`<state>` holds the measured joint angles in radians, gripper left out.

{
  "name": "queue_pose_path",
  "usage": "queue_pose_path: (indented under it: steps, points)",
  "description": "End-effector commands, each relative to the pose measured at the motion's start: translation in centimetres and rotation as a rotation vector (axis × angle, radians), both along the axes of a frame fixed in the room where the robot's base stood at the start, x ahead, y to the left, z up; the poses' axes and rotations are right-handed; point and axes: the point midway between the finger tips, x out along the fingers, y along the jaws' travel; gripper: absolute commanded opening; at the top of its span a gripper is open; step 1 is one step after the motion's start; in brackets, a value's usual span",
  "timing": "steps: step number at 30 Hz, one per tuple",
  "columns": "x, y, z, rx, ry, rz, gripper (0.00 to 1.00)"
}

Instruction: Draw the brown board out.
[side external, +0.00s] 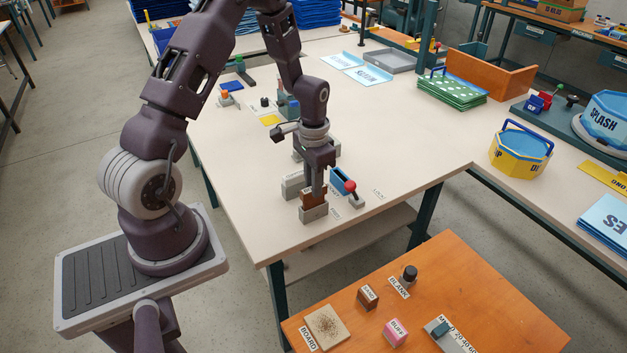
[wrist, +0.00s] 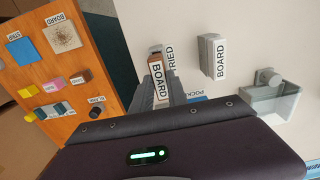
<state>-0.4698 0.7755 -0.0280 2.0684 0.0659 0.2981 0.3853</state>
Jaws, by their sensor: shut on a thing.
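The brown board (side external: 311,197) shows in the side view as a small brown block in or on a light grey block (side external: 313,214) near the bench's front edge. My gripper (side external: 316,187) points down from above and is shut on the board. In the wrist view the brown board (wrist: 154,59) is between my fingers (wrist: 166,88), with a white BOARD label facing the camera. My fingers hide part of it. I cannot tell how deep the board sits in the grey block.
A second grey block (side external: 292,185) stands close behind; its BOARD label (wrist: 220,58) shows in the wrist view. A red-knobbed lever (side external: 350,187) with a blue part stands just right of my gripper. An orange table (side external: 450,290) with small blocks is in front.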

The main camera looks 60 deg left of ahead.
Motion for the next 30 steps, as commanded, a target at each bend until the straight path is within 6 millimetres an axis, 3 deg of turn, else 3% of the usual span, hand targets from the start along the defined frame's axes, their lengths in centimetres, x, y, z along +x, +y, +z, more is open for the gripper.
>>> queue_pose_path:
  steps: [30]
  points:
    - [0.0, 0.0, -2.6, 0.0, 0.001, 0.0, 0.0]
